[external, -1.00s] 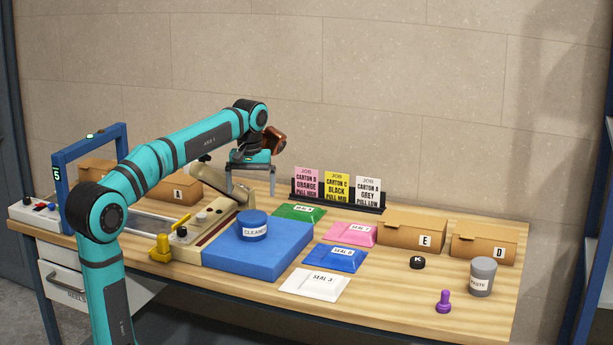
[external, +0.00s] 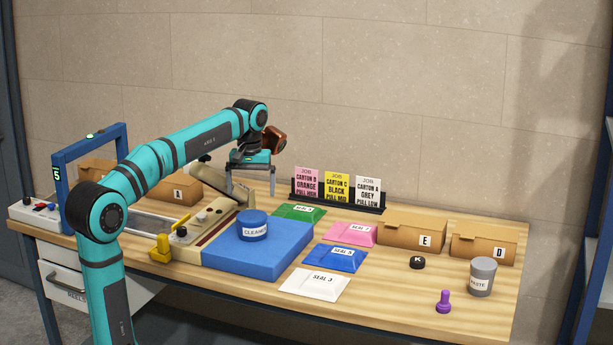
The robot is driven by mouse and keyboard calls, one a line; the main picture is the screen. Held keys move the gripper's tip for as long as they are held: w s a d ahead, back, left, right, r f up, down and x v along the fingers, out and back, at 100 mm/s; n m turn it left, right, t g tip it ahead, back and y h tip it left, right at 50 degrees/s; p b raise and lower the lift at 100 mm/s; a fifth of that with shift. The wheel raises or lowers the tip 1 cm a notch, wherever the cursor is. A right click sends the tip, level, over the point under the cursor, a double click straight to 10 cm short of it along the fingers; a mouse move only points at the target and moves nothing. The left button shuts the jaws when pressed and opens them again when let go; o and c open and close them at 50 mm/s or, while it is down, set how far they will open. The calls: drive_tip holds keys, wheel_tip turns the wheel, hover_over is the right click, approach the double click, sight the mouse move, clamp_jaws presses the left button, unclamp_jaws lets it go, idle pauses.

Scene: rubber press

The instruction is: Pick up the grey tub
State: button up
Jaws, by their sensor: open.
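The grey tub (external: 482,277) is a small upright cylinder with a grey lid and a white label reading PASTE. It stands on the wooden table near its right front edge. My gripper (external: 250,192) is open and points down over the back middle of the table, far to the left of the tub. I see nothing between its fingers.
A purple stamp (external: 443,301) and a black puck (external: 418,262) marked K stand left of the tub. Cartons E (external: 412,233) and D (external: 484,241) lie behind it. A blue block (external: 260,262) bears a blue CLEANER tub (external: 253,225). Flat coloured seal packs lie mid-table.

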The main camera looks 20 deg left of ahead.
drive_tip(key=shift+c, duration=0.8)
